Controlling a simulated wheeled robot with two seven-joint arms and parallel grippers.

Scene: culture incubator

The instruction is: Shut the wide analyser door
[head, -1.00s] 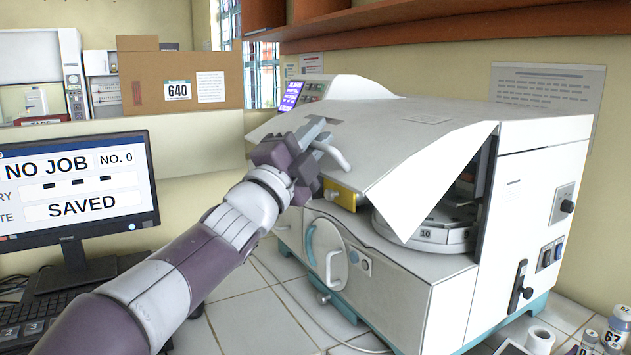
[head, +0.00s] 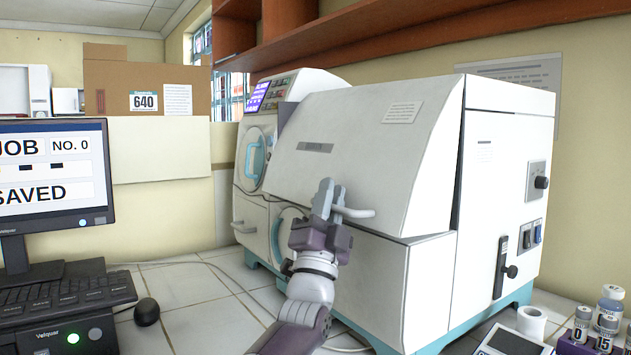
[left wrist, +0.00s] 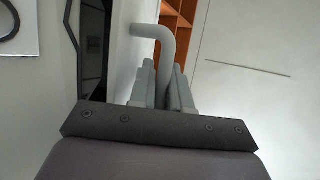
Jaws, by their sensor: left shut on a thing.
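The wide analyser door (head: 370,150) is the large white panel on the front of the white analyser (head: 505,200). It is swung down over the front opening, with its lower edge close to the body; a dark narrow gap shows along its right side. My left gripper (head: 326,198) is at the door's lower edge, shut on the grey door handle (head: 354,212). In the left wrist view the bent handle (left wrist: 158,38) rises from between the two fingers (left wrist: 162,88). My right gripper is in neither view.
A monitor (head: 50,180), keyboard (head: 65,290) and mouse (head: 147,311) are at the left. Small bottles (head: 609,308) and a white roll (head: 531,321) stand at the right front. A wooden shelf (head: 400,35) runs above the analyser.

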